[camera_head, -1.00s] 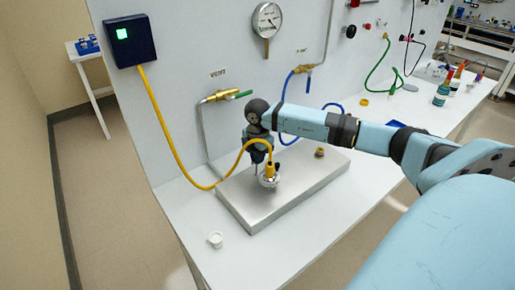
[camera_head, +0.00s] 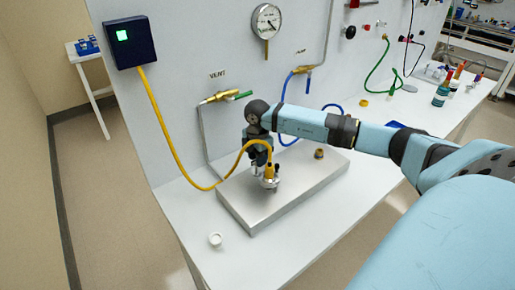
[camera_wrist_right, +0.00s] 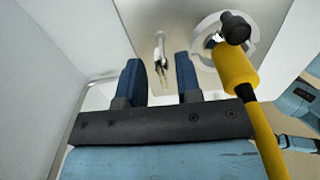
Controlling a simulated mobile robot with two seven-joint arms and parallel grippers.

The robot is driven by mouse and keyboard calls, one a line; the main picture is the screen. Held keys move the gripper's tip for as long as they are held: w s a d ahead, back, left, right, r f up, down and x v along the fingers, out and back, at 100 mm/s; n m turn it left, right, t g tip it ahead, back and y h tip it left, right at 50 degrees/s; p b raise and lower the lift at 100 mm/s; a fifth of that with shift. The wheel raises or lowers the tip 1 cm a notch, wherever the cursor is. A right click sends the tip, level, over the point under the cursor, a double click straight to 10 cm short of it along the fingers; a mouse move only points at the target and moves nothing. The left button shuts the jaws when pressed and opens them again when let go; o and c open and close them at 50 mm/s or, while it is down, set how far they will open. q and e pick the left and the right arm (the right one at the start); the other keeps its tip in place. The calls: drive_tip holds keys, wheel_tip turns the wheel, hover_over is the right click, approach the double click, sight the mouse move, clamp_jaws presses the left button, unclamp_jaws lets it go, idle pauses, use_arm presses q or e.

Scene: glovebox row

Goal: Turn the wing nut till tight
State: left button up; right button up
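A silver clamp (camera_head: 269,182) sits on the metal plate, with a yellow hose fitting (camera_head: 268,171) rising from it. The fitting shows large at the right of the wrist view (camera_wrist_right: 234,68), with the pale clamp ring (camera_wrist_right: 205,45) behind it. A small silver piece with dark sides (camera_wrist_right: 160,50), seemingly the wing nut on its bolt, shows between my fingers; I cannot tell whether they touch it. My right gripper (camera_head: 257,165) points down just left of the fitting. In the wrist view its blue fingers (camera_wrist_right: 160,77) stand apart.
The yellow hose (camera_head: 168,135) arcs from a dark box (camera_head: 130,41) to the fitting, close beside my gripper. The metal plate (camera_head: 300,191) also bears a small brass part (camera_head: 319,153). A white cap (camera_head: 215,240) lies at the bench front. Valves and a gauge (camera_head: 267,20) line the panel.

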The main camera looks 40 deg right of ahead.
drive_tip(key=shift+r, duration=0.1)
wheel_tip(320, 180, up, 14)
drive_tip(key=b, duration=0.1)
drive_tip(key=shift+f, duration=0.25)
idle(0.9)
